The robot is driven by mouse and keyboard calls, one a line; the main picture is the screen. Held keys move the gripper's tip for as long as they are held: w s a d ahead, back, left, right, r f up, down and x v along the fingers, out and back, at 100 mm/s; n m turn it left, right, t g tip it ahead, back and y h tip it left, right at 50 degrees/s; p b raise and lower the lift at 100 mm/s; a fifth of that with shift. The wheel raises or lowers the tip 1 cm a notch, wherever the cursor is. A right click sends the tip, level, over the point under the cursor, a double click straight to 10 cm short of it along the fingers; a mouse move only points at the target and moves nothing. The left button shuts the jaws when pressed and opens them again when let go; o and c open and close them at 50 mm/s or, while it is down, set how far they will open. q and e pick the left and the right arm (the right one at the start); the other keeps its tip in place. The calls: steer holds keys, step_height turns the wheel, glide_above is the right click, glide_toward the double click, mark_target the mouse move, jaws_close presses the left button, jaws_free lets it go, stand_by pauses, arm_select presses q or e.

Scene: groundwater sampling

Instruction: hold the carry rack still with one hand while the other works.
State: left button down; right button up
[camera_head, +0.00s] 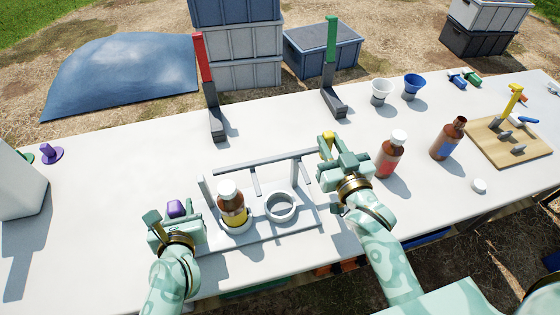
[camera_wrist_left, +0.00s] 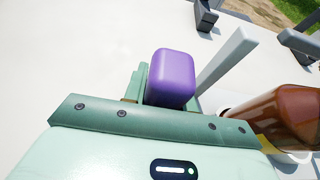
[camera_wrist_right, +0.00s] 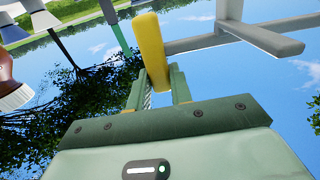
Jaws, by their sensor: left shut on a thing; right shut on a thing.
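The grey carry rack (camera_head: 268,236) stands on the table with a crossbar on two uprights. A brown bottle with yellow label and white cap (camera_head: 232,206) stands in its left holder; the right ring (camera_head: 281,206) is empty. My left gripper (camera_head: 175,220) is shut on a purple block (camera_wrist_left: 172,76) at the rack's left end, beside an upright (camera_wrist_left: 228,55). My right gripper (camera_head: 338,160) is shut on a yellow piece (camera_wrist_right: 151,50) at the rack's right end, close to the grey bars (camera_wrist_right: 235,30). I cannot tell how either piece joins the rack.
A red-label bottle (camera_head: 389,155) with white cap and an uncapped blue-label bottle (camera_head: 448,139) stand at right. A loose white cap (camera_head: 479,185) lies near a wooden board (camera_head: 490,145). Red (camera_head: 203,60) and green (camera_head: 331,45) posts stand behind.

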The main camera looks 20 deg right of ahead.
steer(key=o, duration=0.9)
steer(key=s, duration=1.2)
steer(key=shift+d, duration=0.1)
arm_select(q)
steer(key=c, duration=1.1)
jaws_free()
steer(key=shift+o, duration=0.2)
